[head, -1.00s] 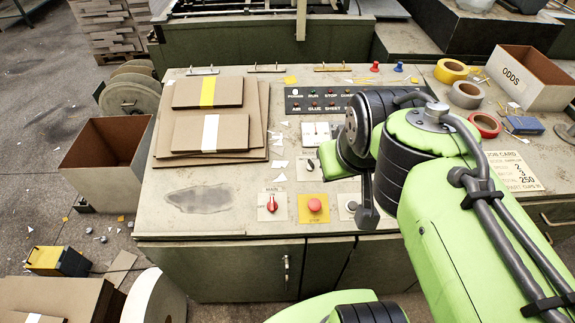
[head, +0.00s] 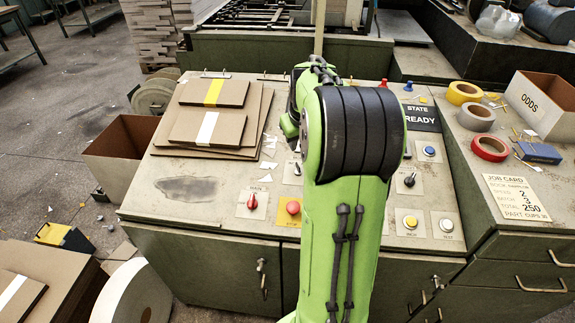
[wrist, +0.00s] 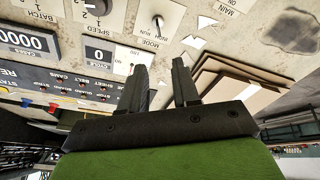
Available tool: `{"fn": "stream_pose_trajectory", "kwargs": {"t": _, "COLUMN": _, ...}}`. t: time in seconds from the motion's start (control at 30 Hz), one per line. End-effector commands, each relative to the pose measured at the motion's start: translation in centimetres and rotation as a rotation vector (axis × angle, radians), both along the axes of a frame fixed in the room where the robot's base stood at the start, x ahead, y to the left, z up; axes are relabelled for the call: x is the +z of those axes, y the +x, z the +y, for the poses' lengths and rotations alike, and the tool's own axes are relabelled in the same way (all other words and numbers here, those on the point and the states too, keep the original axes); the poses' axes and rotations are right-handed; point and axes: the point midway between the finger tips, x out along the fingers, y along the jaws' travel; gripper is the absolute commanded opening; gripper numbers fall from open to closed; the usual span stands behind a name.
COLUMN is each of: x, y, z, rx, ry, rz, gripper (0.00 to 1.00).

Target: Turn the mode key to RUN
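The mode key (wrist: 157,22) sits on a pale plate marked MODE and RUN at the top middle of the upside-down wrist view. Its pointing direction is too small to read surely. In the head view the mode key (head: 297,168) shows as a small dark shape on a pale plate just left of my arm. My gripper (wrist: 159,66) is open and empty, its two dark fingers apart. In the wrist view the fingertips appear below the mode key, not touching it.
A red MAIN switch (head: 252,201) and a red stop button (head: 293,207) sit near the panel's front edge. Stacked boards (head: 208,130) lie to the left. A speed knob (wrist: 100,6) is beside the mode plate. My arm covers the panel's middle.

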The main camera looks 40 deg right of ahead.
Motion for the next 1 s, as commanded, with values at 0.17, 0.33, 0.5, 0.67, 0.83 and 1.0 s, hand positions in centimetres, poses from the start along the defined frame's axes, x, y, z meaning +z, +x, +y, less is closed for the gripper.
{"fn": "stream_pose_trajectory", "kwargs": {"t": 0.17, "x": -4.6, "y": 1.3, "z": -1.1, "rx": 0.0, "ry": 0.005, "rz": 0.003, "gripper": 0.31}}
{"fn": "stream_pose_trajectory", "kwargs": {"t": 0.33, "x": -8.6, "y": 2.7, "z": -2.1, "rx": -0.001, "ry": 0.004, "rz": 0.003, "gripper": 0.31}}
{"fn": "stream_pose_trajectory", "kwargs": {"t": 0.5, "x": -11.7, "y": 3.8, "z": -3.0, "rx": -0.001, "ry": 0.003, "rz": 0.002, "gripper": 0.31}}
{"fn": "stream_pose_trajectory", "kwargs": {"t": 0.67, "x": -12.9, "y": 4.3, "z": -3.4, "rx": -0.001, "ry": 0.002, "rz": 0.001, "gripper": 0.31}}
{"fn": "stream_pose_trajectory", "kwargs": {"t": 0.83, "x": -12.9, "y": 4.3, "z": -3.4, "rx": 0.0, "ry": 0.001, "rz": 0.001, "gripper": 0.31}}
{"fn": "stream_pose_trajectory", "kwargs": {"t": 1.0, "x": -12.9, "y": 4.3, "z": -3.4, "rx": 0.0, "ry": 0.001, "rz": 0.001, "gripper": 0.17}}
